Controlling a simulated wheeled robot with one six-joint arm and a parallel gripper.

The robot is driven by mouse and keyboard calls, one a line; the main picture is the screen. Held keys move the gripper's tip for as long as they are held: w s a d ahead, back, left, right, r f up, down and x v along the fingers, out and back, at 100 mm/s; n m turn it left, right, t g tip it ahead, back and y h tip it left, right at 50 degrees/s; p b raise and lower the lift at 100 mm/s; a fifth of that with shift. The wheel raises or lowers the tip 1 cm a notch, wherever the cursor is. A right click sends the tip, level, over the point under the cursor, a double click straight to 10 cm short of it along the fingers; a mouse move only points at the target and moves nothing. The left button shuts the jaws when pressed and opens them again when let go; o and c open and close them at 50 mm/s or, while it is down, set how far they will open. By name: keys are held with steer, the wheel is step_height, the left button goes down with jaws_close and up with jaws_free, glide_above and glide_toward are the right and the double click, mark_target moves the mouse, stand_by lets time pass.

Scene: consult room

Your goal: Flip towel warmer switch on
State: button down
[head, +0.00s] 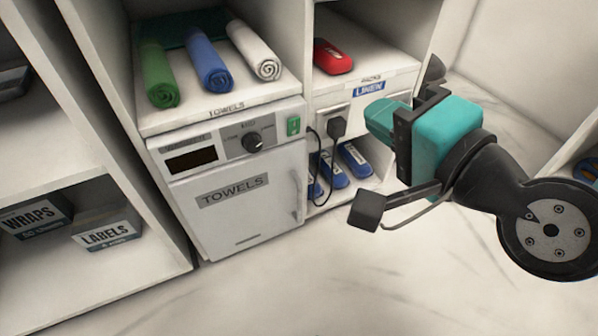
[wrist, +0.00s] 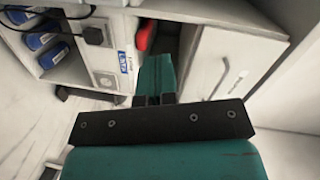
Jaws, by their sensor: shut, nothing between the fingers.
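The towel warmer (head: 240,205) is a white cabinet with a "TOWELS" label in the head view, standing in a shelf unit. Its control panel has a dark display, a black knob (head: 252,142) and a green rocker switch (head: 293,125) at the right end. I cannot tell the rocker's position. My gripper (head: 378,112) is teal and black, to the right of the switch and apart from it, in front of the linen shelf. In the wrist view its teal fingers (wrist: 158,75) are together and empty. The switch is not in the wrist view.
Green, blue and white rolled towels (head: 208,62) lie above the warmer. A black plug (head: 337,127) and cord hang between the warmer and my gripper. Floor in front is clear.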

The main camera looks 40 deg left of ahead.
steer(key=s+a+f+m+t+y+b, duration=0.1)
steer(key=f+m+b, duration=0.1)
steer(key=f+b, duration=0.3)
steer(key=a+f+m+t+y+b, duration=0.1)
steer(key=a+f+m+b, duration=0.1)
steer(key=f+b, duration=0.4)
step_height(320, 180, down, 3)
steer(key=shift+s+f+t, duration=0.1)
steer(key=shift+s+t, duration=0.3)
